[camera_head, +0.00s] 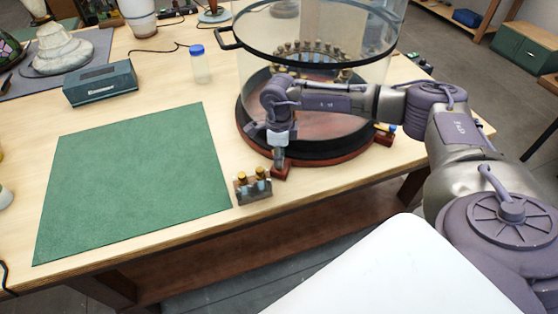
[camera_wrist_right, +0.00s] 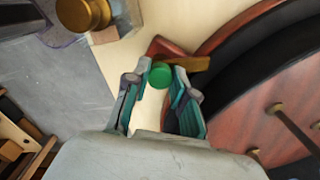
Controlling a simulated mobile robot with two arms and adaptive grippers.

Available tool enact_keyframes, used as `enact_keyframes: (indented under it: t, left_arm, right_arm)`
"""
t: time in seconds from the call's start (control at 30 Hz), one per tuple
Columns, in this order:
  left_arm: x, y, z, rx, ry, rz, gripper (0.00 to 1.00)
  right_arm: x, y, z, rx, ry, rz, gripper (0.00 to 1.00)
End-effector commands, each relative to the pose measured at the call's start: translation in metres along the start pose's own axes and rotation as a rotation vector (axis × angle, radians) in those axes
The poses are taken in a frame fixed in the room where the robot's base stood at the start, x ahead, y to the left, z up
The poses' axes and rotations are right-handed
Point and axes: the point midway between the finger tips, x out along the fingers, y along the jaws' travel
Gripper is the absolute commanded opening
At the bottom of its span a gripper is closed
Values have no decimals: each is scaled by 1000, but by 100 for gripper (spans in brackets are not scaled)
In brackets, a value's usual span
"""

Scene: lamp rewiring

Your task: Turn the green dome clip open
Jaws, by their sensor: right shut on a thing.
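The green dome clip (camera_wrist_right: 160,75) shows as a round green knob in the right wrist view, between my right fingertips. A brass bar (camera_wrist_right: 192,64) extends from beside it toward the dome's dark rim. The clip sits at a red-brown block (camera_head: 281,173) on the front of the dome base (camera_head: 310,150); in the head view my gripper hides the knob. My right gripper (camera_head: 279,160) points down there and is shut on the clip. The glass dome (camera_head: 395,30) with its black rim stands on the base. My left gripper is not in view.
A small rack with brass-topped pieces (camera_head: 252,190) stands just left of my right gripper, close to the table's front edge. Another block (camera_head: 383,137) juts from the base's right side. A green mat (camera_head: 130,185) lies clear at left. A jar with a blue lid (camera_head: 200,65) stands behind.

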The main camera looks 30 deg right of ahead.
Motion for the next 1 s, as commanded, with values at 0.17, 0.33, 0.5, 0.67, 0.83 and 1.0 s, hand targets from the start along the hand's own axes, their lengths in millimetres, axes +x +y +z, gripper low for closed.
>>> enact_keyframes:
  t: [0.17, 0.33, 0.5, 0.67, 0.83, 1.0]
  left_arm:
    - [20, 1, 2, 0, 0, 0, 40]
    - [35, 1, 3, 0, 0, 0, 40]
    - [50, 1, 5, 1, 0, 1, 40]
    - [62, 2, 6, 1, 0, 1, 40]
    - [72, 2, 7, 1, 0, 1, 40]
    - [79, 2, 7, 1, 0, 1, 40]
  right_arm:
    - [3, -1, 0, -167, -3, -3, 0]
    - [3, -1, 0, -328, -2, -4, 0]
    - [3, -1, 0, -489, -3, -5, 0]
    - [2, -1, 0, -632, -3, -5, 0]
    - [1, -1, 0, -762, -3, -4, 0]
    - [0, -1, 1, -860, -3, -5, 0]
